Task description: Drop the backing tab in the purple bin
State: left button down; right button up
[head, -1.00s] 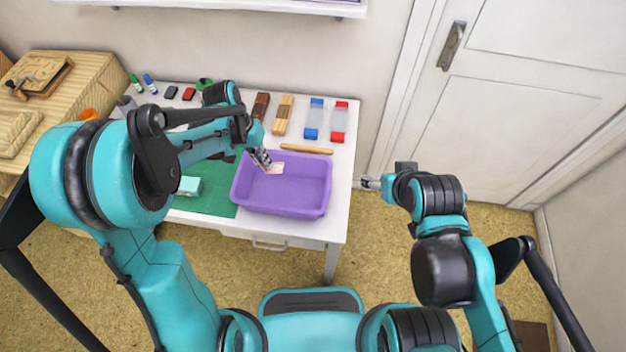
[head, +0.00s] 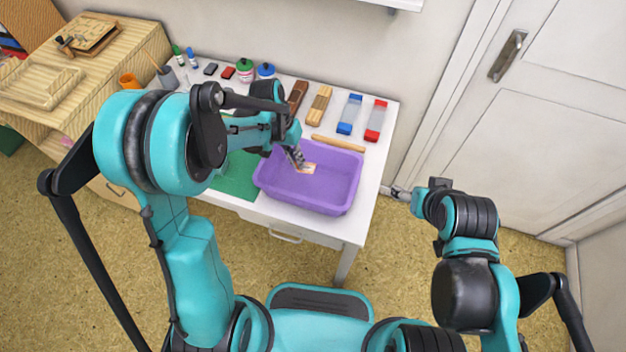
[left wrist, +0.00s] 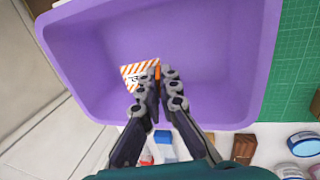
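The purple bin (head: 340,195) stands on the white table, open at the top; its inside fills much of the left wrist view (left wrist: 215,30). The backing tab (head: 309,170) is a small pale flat piece, with orange and white stripes in the left wrist view (left wrist: 134,72). My left gripper (head: 299,160) is over the bin, its fingers pointing down into it. Its fingertips (left wrist: 160,74) are closed together on the tab's edge, and the tab sticks out to one side. My right gripper (head: 397,192) is off the table's right edge, away from the bin; its fingers are too small to read.
A green mat (head: 238,180) lies left of the bin, partly behind my left arm. A wooden rod (head: 338,144) lies behind the bin. Blue (head: 349,115) and red (head: 376,120) ended clear blocks, wooden stamps and ink bottles line the table's back.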

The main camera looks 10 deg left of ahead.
pick_arm(q)
jog(key=c, duration=1.6)
grip_release()
jog(key=shift+c, duration=0.2)
jog(key=v, duration=1.2)
jog(key=shift+r, duration=0.1)
jog(key=s+a+r+n+t+y, duration=0.2)
jog(key=s+t, duration=0.5)
jog(key=s, duration=0.7)
jog(key=shift+s+a+r+t+y, duration=0.2)
jog(key=shift+s+a+t+y, duration=0.15)
jog(key=shift+a, duration=0.3)
